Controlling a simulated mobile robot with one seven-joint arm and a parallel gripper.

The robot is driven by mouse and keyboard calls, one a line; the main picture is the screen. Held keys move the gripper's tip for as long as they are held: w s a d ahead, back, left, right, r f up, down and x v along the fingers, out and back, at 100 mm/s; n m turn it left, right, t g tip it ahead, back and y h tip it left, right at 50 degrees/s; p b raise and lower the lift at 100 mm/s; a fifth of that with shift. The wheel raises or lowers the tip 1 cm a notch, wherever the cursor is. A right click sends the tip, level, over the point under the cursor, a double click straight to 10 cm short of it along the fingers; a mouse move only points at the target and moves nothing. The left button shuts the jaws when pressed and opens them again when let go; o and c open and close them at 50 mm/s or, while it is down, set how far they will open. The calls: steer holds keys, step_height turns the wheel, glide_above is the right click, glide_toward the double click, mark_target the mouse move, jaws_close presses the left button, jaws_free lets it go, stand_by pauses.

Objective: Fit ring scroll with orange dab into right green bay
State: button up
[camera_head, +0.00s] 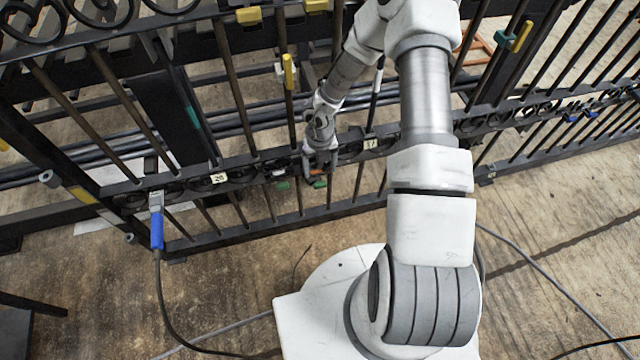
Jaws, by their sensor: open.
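My gripper (320,168) is open at the gate's middle rail, with its fingers pointing down. A small orange patch (318,183) shows right at the fingertips; I cannot tell clearly whether it is the dab on the ring scroll, and the ring itself is mostly hidden by the gripper. A green mark (282,185) shows on the rail just left of the gripper. Another bit of green shows at the fingertips, partly covered. I cannot tell whether the fingers touch the scroll or whether it sits in a bay.
The black gate (345,196) has upright bars and a scroll rail with number labels (218,178). A blue-handled tool (157,232) with a cable hangs at the left. Yellow tags (289,70) are on bars behind. Cables lie on the wooden floor (560,230).

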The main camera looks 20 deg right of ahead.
mark_target(320, 183)
step_height(320, 183, down, 7)
steer(key=shift+f+b, duration=0.15)
steer(key=shift+b, duration=1.05)
jaws_close()
stand_by(0.5)
